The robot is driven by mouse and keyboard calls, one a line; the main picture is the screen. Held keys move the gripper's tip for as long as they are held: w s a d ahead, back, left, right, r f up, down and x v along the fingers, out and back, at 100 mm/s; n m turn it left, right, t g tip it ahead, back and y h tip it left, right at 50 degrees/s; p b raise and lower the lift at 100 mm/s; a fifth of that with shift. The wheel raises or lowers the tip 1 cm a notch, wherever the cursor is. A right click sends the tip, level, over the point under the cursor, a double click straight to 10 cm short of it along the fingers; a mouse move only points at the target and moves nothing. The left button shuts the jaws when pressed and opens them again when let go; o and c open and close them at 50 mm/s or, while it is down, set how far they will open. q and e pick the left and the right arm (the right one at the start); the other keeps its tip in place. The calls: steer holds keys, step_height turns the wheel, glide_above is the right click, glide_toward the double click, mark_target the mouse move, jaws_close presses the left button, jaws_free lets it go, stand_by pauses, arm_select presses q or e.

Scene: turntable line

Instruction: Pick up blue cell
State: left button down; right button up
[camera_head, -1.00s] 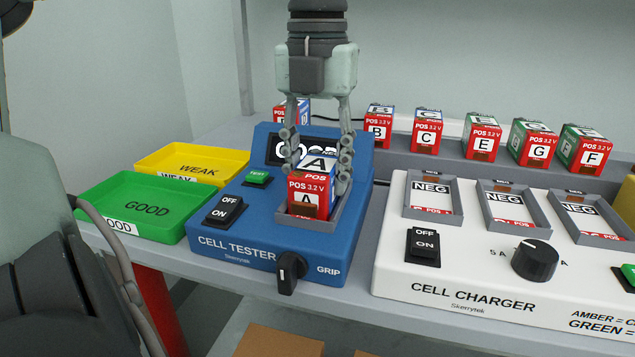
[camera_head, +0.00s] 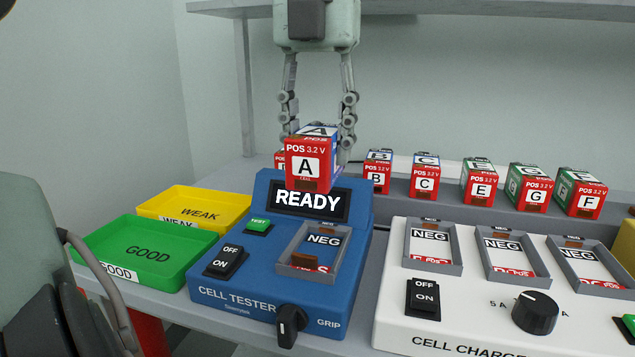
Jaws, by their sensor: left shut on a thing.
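My left gripper (camera_head: 318,140) hangs down from the top and is shut on the blue cell A (camera_head: 310,165). The cell has a red front with a white A label and blue on its top. It is upright, above the blue cell tester (camera_head: 265,270), in front of its display (camera_head: 308,200), which reads READY. The tester's slot (camera_head: 315,252) is empty, with its NEG and POS marks showing. Blue cells B (camera_head: 377,172) and C (camera_head: 426,178) stand on the rear shelf. Another cell (camera_head: 279,160) is mostly hidden behind cell A. My right gripper is out of view.
Green-sided cells E (camera_head: 478,183), G (camera_head: 529,187) and F (camera_head: 580,194) stand farther right. The white cell charger (camera_head: 455,320) has three empty slots. A green GOOD tray (camera_head: 180,275) and yellow WEAK tray (camera_head: 235,208) at left are empty.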

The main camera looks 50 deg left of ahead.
mark_target(318, 131)
arm_select(q)
step_height(318, 131, up, 17)
steer(key=p, duration=0.2)
steer(key=shift+p, duration=0.35)
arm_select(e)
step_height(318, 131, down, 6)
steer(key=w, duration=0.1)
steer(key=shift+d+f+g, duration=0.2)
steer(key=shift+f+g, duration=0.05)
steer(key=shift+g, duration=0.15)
